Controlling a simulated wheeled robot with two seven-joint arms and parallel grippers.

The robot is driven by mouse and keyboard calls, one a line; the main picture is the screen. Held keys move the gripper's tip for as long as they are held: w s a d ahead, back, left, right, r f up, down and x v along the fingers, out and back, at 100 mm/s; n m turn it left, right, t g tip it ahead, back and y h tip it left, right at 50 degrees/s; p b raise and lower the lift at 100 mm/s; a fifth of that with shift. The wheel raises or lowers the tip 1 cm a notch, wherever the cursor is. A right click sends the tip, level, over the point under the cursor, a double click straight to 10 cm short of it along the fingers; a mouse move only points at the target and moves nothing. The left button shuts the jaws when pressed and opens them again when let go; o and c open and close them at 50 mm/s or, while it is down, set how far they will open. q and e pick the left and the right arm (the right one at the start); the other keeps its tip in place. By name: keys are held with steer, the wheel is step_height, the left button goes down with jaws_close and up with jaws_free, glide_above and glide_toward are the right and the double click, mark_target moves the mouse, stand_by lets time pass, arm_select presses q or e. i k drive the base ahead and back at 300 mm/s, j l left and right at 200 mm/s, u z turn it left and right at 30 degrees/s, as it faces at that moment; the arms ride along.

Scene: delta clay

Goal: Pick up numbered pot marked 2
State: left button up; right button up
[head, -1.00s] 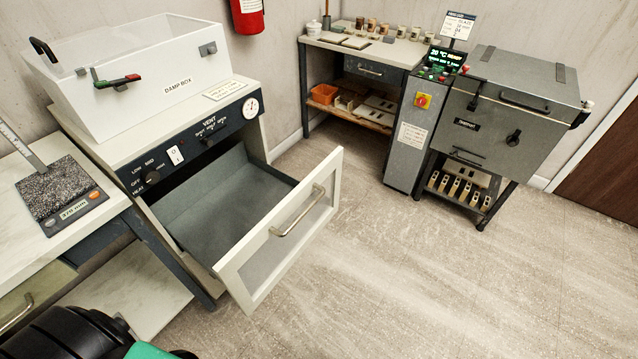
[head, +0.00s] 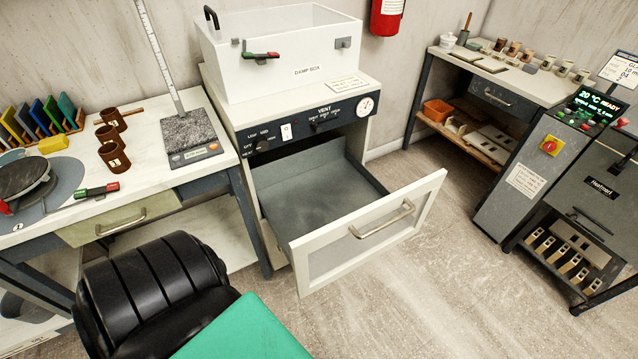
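Three brown pots stand in a short row on the white worktop at the left in the head view: a back pot (head: 113,118), a middle pot (head: 106,135) and a front pot (head: 115,160). They show pale number labels, too small to read surely, so I cannot tell which one is marked 2. All three are upright. Neither of my grippers is in view.
A grey scale (head: 190,140) with a tall ruler stands right of the pots. Left of them are a yellow block (head: 53,144), a rack of coloured tiles (head: 40,125) and a dark wheel (head: 22,178). An open drawer (head: 370,225) juts out below the damp box (head: 290,65).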

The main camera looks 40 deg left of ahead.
mark_target(106, 134)
steer(key=u, duration=2.75)
